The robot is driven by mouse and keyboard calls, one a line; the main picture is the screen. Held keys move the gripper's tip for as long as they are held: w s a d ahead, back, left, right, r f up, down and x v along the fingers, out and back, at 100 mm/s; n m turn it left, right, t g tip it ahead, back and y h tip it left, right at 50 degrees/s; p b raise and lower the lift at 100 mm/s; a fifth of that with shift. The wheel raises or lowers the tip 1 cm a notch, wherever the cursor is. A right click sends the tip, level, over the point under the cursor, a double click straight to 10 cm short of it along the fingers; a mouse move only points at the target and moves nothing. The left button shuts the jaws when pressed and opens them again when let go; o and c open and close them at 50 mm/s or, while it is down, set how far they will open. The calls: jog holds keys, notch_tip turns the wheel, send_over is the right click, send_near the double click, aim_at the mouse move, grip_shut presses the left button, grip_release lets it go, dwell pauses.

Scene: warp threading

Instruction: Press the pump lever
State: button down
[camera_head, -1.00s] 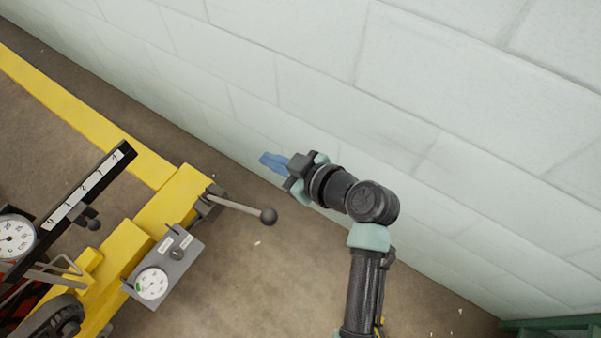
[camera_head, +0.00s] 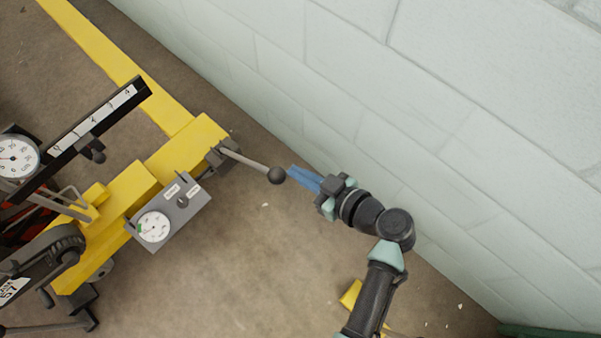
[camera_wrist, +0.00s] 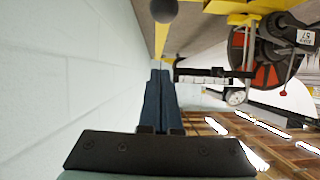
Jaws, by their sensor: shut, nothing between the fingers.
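The pump lever (camera_head: 248,163) is a grey rod with a dark ball knob (camera_head: 277,175), sticking out to the right from the yellow machine's end block. The knob also shows at the top of the wrist view (camera_wrist: 163,10). My gripper (camera_head: 293,170) has blue fingers, shut and empty, with the tips close to the right of the knob in the head view. In the wrist view the fingers (camera_wrist: 161,78) point ahead, below the knob in the picture. I cannot tell whether they touch it.
The yellow machine (camera_head: 190,145) carries a grey gauge box (camera_head: 170,210) and a scale bar (camera_head: 100,122) on the left. A pale block wall (camera_head: 400,120) runs close along the right of my arm. Brown floor (camera_head: 250,270) below the lever is clear.

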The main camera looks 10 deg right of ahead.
jog(key=b, duration=0.1)
send_over(282, 177)
jog(key=w, duration=0.1)
jog(key=f, duration=0.3)
jog(key=shift+a+f, duration=0.2)
jog(key=shift+a, duration=0.1)
jog(key=shift+s+d+f+b, duration=0.15)
jog(key=shift+f+b, duration=0.1)
jog(key=shift+f, duration=0.4)
jog(key=shift+s+d+f+b, duration=0.1)
jog(key=shift+s+f+b, duration=0.1)
jog(key=shift+f, duration=0.4)
jog(key=shift+s+f, duration=0.1)
jog(key=shift+f, duration=0.45)
jog(key=shift+f+b, duration=0.15)
jog(key=shift+b, duration=0.15)
